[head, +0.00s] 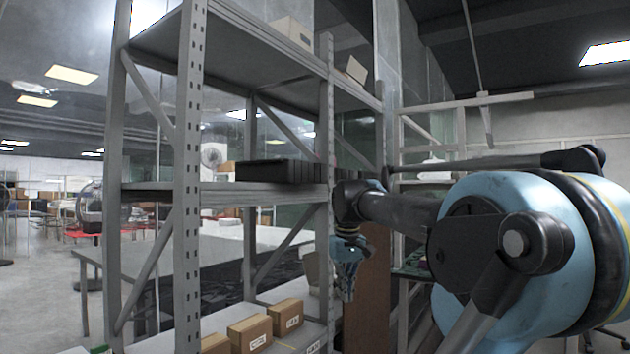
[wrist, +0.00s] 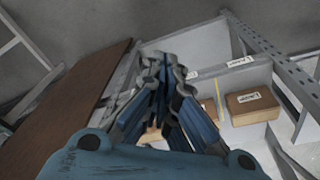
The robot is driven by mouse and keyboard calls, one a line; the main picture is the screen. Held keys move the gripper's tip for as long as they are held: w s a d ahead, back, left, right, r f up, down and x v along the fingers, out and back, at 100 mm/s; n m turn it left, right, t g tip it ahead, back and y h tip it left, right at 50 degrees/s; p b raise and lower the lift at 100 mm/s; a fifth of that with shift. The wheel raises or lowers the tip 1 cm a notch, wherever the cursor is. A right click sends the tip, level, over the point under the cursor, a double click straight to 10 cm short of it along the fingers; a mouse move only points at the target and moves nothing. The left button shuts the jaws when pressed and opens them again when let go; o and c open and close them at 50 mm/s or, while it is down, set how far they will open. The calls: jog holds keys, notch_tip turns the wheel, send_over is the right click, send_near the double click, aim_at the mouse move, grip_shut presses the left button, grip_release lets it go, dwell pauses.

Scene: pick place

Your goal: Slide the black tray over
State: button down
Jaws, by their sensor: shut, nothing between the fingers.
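The black tray (head: 275,171) lies on the middle shelf (head: 220,193) of the grey rack in the head view, towards the shelf's right end. My gripper (head: 347,292) hangs pointing down to the right of the rack, lower than the tray and apart from it. In the wrist view my gripper (wrist: 163,62) has its blue fingers together, with nothing between them. The tray cannot be made out in the wrist view.
Cardboard boxes (head: 250,334) stand on the low shelf, and a labelled box (wrist: 252,106) shows in the wrist view. A rack upright (head: 190,180) stands in front. A brown panel (head: 368,290) is close behind my gripper. A table (head: 170,250) stands beyond the rack.

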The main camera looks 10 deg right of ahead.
aim_at(308, 182)
jog(key=w+a+r+n, duration=0.15)
jog(key=w+r, duration=0.45)
jog(key=r, duration=0.7)
jog(key=w+r+n+g, duration=0.1)
jog(key=w+r+n, duration=0.35)
jog(key=r, duration=0.95)
jog(key=w+r+n, duration=0.1)
jog(key=w+r, duration=0.6)
jog(key=r, duration=0.6)
jog(key=shift+g, duration=0.3)
jog(key=shift+w+a+f, duration=0.55)
jog(key=shift+a+f, duration=0.05)
jog(key=shift+f, duration=0.85)
jog(key=shift+w+a+f, duration=0.5)
jog(key=shift+a+f, duration=0.1)
jog(key=shift+f, duration=0.85)
jog(key=shift+w+a+f, duration=0.55)
jog(key=shift+a+f, duration=0.05)
jog(key=shift+f, duration=0.85)
jog(key=shift+w+a, duration=1.1)
jog(key=shift+a, duration=0.2)
